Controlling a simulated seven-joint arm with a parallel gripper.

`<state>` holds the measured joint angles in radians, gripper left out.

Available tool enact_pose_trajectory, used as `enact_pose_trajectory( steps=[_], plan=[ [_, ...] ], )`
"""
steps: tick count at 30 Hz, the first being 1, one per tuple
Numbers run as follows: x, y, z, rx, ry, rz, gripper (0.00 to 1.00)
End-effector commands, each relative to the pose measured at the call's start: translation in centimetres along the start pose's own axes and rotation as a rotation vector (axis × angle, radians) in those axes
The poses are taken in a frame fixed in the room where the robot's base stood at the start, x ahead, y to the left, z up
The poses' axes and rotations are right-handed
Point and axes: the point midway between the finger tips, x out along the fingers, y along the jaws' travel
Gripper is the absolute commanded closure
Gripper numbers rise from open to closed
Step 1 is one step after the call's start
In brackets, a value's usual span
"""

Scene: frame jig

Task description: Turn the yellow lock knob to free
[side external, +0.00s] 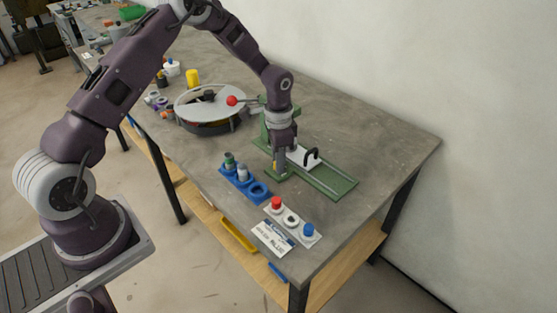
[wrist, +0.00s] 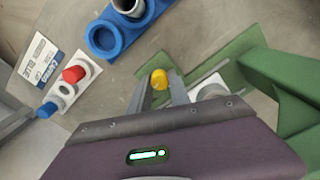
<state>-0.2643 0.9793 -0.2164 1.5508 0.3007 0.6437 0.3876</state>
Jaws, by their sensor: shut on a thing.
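The yellow lock knob (wrist: 159,79) shows between my fingertips in the wrist view. In the side view only a small yellow patch of it (side external: 275,166) shows beside my fingers. The knob is at the near left end of the green jig (side external: 335,184). My gripper (wrist: 160,84) points down and is shut on the knob; in the side view it (side external: 279,168) is low over the jig. The knob's turn angle cannot be told. A white plate with a black handle (side external: 311,155) sits on the jig, just right of my gripper.
A blue holder (side external: 259,190) with cylinders stands left of the jig. In front are a white button plate (side external: 302,236) with red and blue caps and a printed card (side external: 271,239). A round grey turntable (side external: 200,104) lies behind. The table's right part is clear.

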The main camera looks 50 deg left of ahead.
Motion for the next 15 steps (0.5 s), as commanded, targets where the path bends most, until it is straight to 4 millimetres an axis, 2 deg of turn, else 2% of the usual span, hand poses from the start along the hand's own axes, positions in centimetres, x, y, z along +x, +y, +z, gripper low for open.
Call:
enact_pose_trajectory(
  steps=[15],
  plan=[
    [0.01,0.02,0.13,0.052,-0.004,0.001,1.00]
  ],
)
